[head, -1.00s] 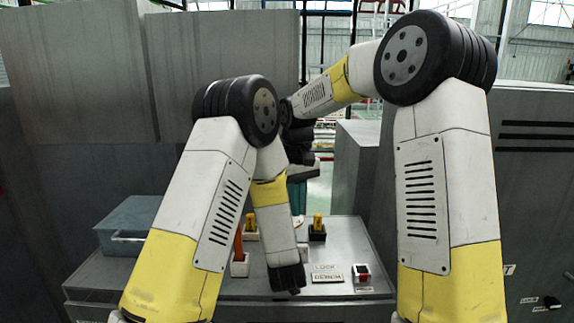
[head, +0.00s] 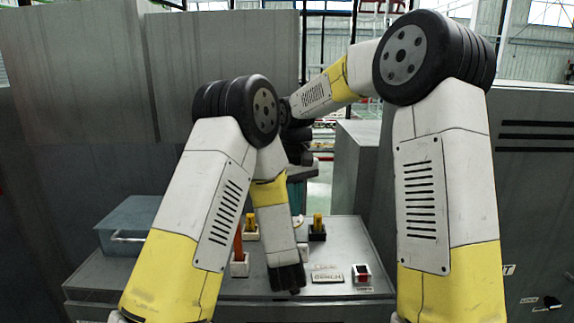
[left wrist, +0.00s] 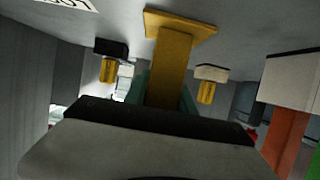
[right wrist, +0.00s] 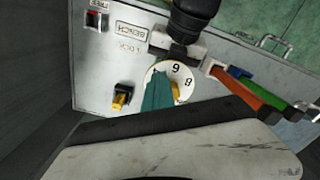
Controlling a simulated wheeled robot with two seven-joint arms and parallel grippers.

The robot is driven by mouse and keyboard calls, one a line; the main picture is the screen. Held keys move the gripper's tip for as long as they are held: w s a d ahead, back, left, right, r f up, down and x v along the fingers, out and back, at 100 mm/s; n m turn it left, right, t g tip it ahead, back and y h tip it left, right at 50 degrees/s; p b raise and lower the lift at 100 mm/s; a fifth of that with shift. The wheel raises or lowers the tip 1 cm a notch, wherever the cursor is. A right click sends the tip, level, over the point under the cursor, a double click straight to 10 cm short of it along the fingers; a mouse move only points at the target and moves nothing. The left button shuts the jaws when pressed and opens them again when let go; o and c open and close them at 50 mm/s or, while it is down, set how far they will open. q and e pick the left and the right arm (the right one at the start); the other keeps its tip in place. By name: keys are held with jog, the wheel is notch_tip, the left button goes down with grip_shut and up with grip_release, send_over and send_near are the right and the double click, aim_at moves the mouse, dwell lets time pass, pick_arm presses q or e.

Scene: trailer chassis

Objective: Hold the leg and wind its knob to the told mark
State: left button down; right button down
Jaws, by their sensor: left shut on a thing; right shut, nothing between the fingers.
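In the left wrist view, my left gripper (left wrist: 164,95) is shut on a yellow leg (left wrist: 172,55) with a wide flat plate at its end; the teal fingers lie either side of it. In the head view, my left wrist (head: 287,278) is low over the bench front and its fingers are hidden. In the right wrist view, the shut, empty teal fingers of my right gripper (right wrist: 158,92) are over a white dial (right wrist: 182,75) with black numerals, including a 6. They cover part of the dial. A small yellow part shows beside them; the dial's pointer and exact reading cannot be told.
A grey bench (head: 225,288) carries a yellow peg in a black block (head: 317,236), an orange handle (head: 238,243) in a white block, a BENCH label (head: 328,277) and a red-black switch (head: 362,273). A blue box (head: 128,222) stands at left. Grey cabinets surround the bench.

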jog(key=shift+s+a, duration=0.1)
jog(key=shift+a, duration=0.15)
jog(key=shift+s+a, duration=0.25)
jog(key=shift+a, duration=0.15)
jog(key=shift+s+a, duration=0.1)
jog(key=shift+a, duration=0.25)
jog(key=shift+a, duration=0.1)
jog(key=shift+s, duration=0.35)
notch_tip(320, 180, up, 6)
dwell(0.5)
